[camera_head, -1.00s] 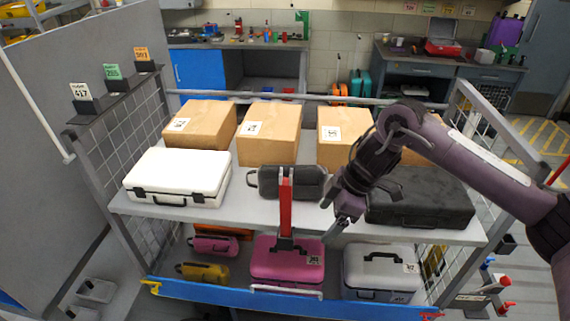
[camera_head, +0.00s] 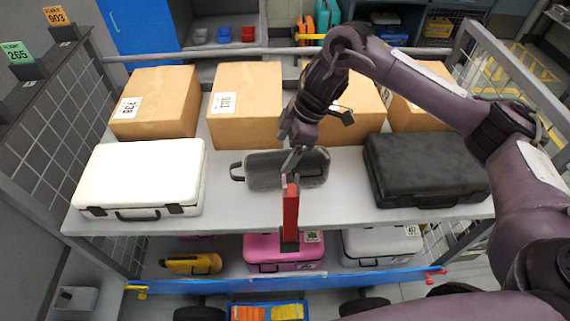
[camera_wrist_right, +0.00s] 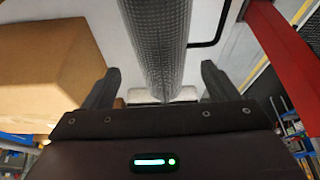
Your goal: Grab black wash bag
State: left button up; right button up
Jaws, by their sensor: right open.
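The black wash bag (camera_head: 310,170) is a dark grey, rounded bag with a loop at its left end. It lies on the upper shelf (camera_head: 230,217) between a white case and a black case. My right gripper (camera_head: 291,168) is open at the bag's middle and hides part of it. In the right wrist view the bag (camera_wrist_right: 166,35) is a textured grey roll lying between the spread fingers of the gripper (camera_wrist_right: 158,82). I cannot tell whether the fingers touch it. My left gripper is not in view.
A red upright post (camera_head: 290,212) stands at the shelf front, close to my gripper. The white case (camera_head: 140,175) is left, the black case (camera_head: 425,165) right. Cardboard boxes (camera_head: 245,103) line the back. A pink case (camera_head: 262,250) and others sit on the lower shelf.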

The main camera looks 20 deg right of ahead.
aim_at(283, 155)
jog(key=shift+s+a+f, duration=0.15)
jog(key=shift+a+f, duration=0.05)
jog(key=shift+f, duration=0.2)
jog(key=x, duration=0.3)
jog(key=shift+f, duration=0.25)
jog(key=shift+w+a+f, duration=0.2)
jog(key=shift+f, duration=0.3)
jog(key=shift+s+r, duration=0.1)
jog(key=shift+c, duration=0.9)
jog(key=c, duration=1.2)
